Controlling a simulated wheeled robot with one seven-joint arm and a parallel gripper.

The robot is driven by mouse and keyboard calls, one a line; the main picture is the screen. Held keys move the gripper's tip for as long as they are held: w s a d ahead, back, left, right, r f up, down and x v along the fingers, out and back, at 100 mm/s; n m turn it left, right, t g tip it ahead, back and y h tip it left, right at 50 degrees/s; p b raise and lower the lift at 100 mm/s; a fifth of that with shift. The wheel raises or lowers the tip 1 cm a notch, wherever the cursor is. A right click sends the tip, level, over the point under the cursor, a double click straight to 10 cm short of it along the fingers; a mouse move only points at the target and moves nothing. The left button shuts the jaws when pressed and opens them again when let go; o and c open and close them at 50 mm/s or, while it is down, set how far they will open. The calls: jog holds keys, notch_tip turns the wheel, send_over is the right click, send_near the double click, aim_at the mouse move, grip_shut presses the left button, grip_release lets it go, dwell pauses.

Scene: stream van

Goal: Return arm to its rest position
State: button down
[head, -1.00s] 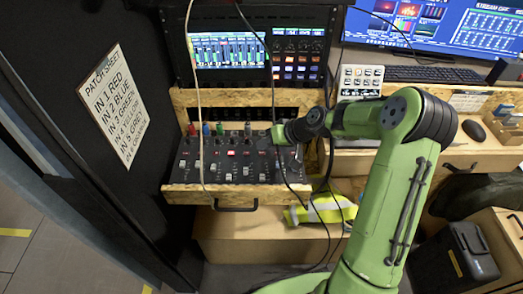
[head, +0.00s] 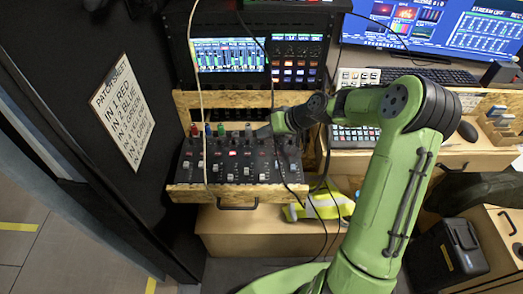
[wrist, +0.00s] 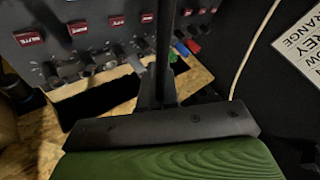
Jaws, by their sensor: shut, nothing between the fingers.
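My green arm (head: 385,205) rises from the lower right of the head view and bends left at its dark elbow joint. My gripper (head: 262,132) is over the back right part of the mixer, small and dark against it. In the wrist view my gripper (wrist: 165,50) shows as a narrow dark pair of fingers, closed together with nothing between them. The mixer panel (wrist: 85,40) with red-lit buttons and knobs is beyond the fingers. I cannot tell the exact gap between fingertips and mixer.
The mixer (head: 240,172) sits on a wooden pull-out shelf (head: 235,193). A pale cable (head: 193,80) and dark cables hang in front. A rack screen (head: 230,55) stands behind. The patch sheet (head: 123,112) is on the left wall. A desk with a keyboard (head: 430,76) is at right.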

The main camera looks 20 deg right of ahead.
jog(key=s+r+h+p, duration=0.2)
jog(key=s+r, duration=0.5)
jog(key=s, duration=0.3)
jog(key=s+r+h+p, duration=0.2)
jog(key=s+r, duration=0.5)
jog(key=s, duration=0.3)
jog(key=s+a+r+m+h+p, duration=0.1)
jog(key=s+r+h+p, duration=0.2)
jog(key=s+r, duration=0.4)
jog(key=s, duration=0.4)
jog(key=shift+r, duration=0.25)
jog(key=shift+s, duration=0.1)
